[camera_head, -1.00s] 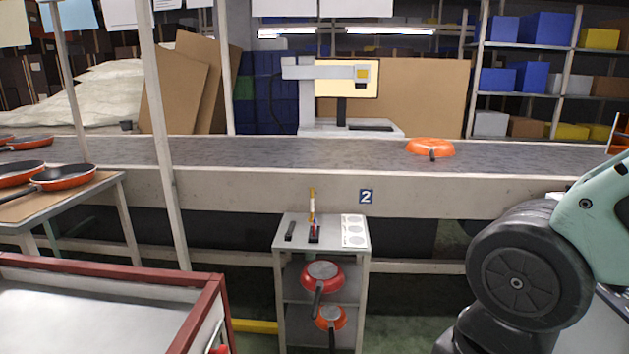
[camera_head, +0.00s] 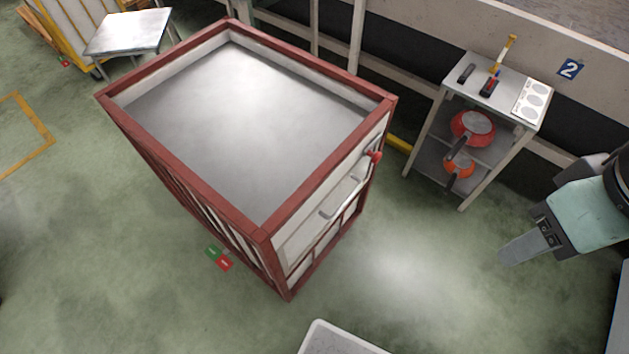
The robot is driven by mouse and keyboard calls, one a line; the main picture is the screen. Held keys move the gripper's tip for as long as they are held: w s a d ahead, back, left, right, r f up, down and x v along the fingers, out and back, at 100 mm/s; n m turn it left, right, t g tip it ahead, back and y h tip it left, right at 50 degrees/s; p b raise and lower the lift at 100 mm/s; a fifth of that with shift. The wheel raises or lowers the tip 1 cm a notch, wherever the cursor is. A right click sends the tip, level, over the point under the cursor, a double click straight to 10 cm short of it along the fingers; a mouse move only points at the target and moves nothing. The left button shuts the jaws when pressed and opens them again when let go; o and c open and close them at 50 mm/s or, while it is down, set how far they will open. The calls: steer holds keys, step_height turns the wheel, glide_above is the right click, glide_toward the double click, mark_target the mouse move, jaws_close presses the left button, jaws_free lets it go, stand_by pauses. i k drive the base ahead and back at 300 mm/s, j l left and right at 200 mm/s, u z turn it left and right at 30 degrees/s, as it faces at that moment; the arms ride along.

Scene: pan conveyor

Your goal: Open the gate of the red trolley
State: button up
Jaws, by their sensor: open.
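The red trolley (camera_head: 250,222) stands left of centre, a red-framed box with an empty grey top tray. Its gate (camera_head: 312,222) is the pale panel on the right-hand end, with a long grey handle (camera_head: 347,195). The gate stands upright and looks closed. A red knob (camera_head: 375,156) sits near the gate's upper far corner, by the corner post. My gripper (camera_head: 515,250) is at the right, open and empty, its pale fingers pointing left. It is well apart from the gate, with clear floor between.
A small grey stand (camera_head: 440,115) behind the trolley's right side holds tools on top and a red pan (camera_head: 473,127) and an orange pan (camera_head: 458,165) below. A pale-rimmed object (camera_head: 335,340) pokes in at the bottom edge. A metal table (camera_head: 128,32) is at upper left.

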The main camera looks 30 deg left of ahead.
mark_target(290, 253)
steer(key=i+j+u, duration=0.1)
steer(key=u, duration=0.95)
steer(key=l+z, duration=0.7)
steer(key=k, duration=0.05)
